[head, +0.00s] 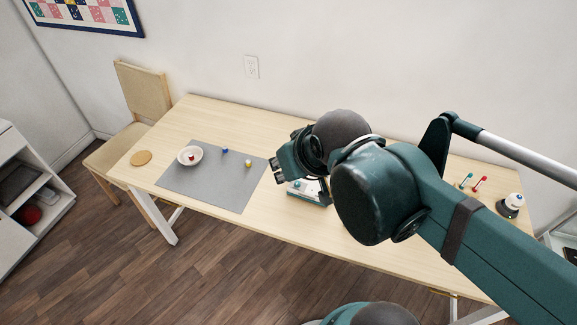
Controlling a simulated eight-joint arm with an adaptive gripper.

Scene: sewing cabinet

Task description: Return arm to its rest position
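My arm reaches in from the right side of the head view and spans the right half of the table. My gripper (274,171) is at the arm's far end, over the right edge of the grey mat (205,198) and pointing left. Its dark fingers are small in this view, so I cannot tell whether they are open or shut. I see nothing clearly held in them. A small yellow-and-white item (248,163) lies on the mat just left of the gripper.
A teal-and-white tray (311,198) lies partly hidden below my arm. Teal and red items (480,184) and a dark-based object (511,207) stand right.

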